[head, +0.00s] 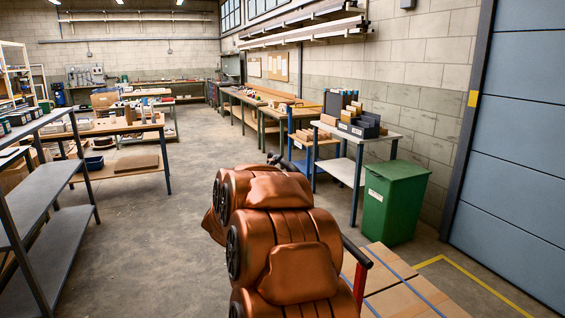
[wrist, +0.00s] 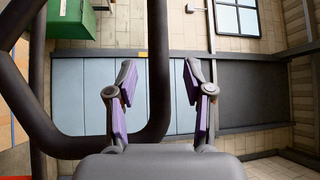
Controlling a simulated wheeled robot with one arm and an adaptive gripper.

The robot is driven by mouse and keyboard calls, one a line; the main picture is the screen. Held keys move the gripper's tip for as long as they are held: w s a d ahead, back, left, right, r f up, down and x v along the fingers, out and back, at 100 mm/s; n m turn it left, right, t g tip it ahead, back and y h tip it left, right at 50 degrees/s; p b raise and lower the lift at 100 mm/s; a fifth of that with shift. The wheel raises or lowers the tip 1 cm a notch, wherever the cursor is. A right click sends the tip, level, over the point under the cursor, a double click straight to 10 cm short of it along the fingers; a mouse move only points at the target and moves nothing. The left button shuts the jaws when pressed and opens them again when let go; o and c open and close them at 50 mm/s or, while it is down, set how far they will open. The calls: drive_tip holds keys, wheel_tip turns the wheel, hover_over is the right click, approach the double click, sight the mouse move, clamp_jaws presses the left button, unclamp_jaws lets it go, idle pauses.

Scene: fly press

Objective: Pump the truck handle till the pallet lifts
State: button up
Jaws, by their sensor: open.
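The truck handle is a dark tube loop (wrist: 158,50) in the wrist view, with one straight bar running up the picture between my fingers. The loop curves away to the left at the bottom. My gripper (wrist: 160,90) is open, with purple pads on either side of that bar and a gap to each. I cannot tell how deep the bar sits between the pads. In the head view, part of the dark handle (head: 357,250) and red truck metal show right of my arm. The pallet's boxed load (head: 420,296) sits at the lower right; the pallet itself is hidden.
A green bin (head: 393,205) and a shelf table (head: 352,140) with boxes stand close on the right. A grey rack (head: 45,205) stands at the left. A blue shutter door (head: 525,140) is at far right. The concrete floor (head: 150,240) at left centre is clear.

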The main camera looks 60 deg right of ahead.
sight(281, 164)
drive_tip(key=shift+p+x, duration=0.55)
drive_tip(key=shift+x, duration=1.85)
drive_tip(key=shift+a+f, duration=0.1)
drive_tip(key=shift+c, duration=0.3)
clamp_jaws()
